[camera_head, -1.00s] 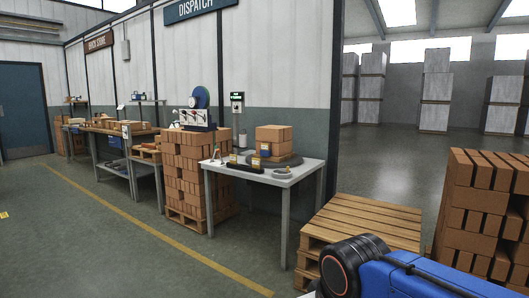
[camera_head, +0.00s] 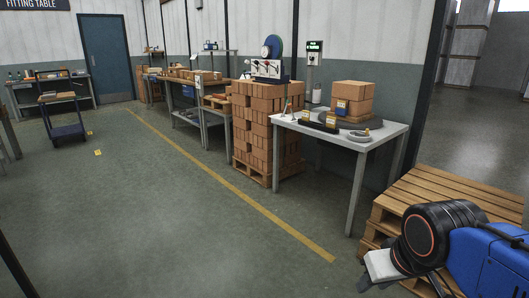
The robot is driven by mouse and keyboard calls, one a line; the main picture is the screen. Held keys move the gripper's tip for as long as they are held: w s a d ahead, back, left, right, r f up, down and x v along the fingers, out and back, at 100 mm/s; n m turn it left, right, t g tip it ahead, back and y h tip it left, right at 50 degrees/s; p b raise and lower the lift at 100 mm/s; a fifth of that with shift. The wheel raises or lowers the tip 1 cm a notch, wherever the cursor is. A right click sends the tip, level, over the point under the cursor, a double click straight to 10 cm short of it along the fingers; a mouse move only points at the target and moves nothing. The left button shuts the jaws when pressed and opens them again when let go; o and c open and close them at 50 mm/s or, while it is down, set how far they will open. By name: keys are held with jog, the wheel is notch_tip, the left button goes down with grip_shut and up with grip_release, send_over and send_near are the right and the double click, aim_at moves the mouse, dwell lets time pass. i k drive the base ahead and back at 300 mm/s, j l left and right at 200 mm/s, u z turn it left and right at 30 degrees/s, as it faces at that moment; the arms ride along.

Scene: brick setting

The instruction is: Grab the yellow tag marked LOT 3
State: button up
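Small yellow tags (camera_head: 305,116) show on a low dark holder (camera_head: 318,127) on the white table (camera_head: 388,132), right of centre. Another yellowish tag (camera_head: 331,119) stands further right on it. Their lettering is too small to read, so I cannot tell which is LOT 3. A blue-and-yellow label (camera_head: 341,107) is on the bricks behind. My gripper (camera_head: 379,271) shows in part at the lower right, at the end of my blue and black arm, far in front of the table. Its fingers are not clear, and I see nothing held in it.
A wooden pallet stack (camera_head: 425,205) stands between my arm and the table's right end. A brick stack (camera_head: 262,125) stands left of the table. A trolley (camera_head: 64,120) is at far left, and yellow marks (camera_head: 98,152) lie on the floor. The floor in front is clear.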

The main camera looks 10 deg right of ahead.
aim_at(341, 104)
jog(key=i, duration=0.65)
jog(key=i+l+u, duration=0.1)
jog(key=i, duration=0.55)
jog(key=i+l, duration=0.1)
jog(key=i, duration=0.55)
jog(key=i+j+z, duration=0.1)
jog(key=i, duration=0.4)
jog(key=i+j, duration=0.1)
jog(key=i, duration=0.45)
jog(key=z, duration=0.05)
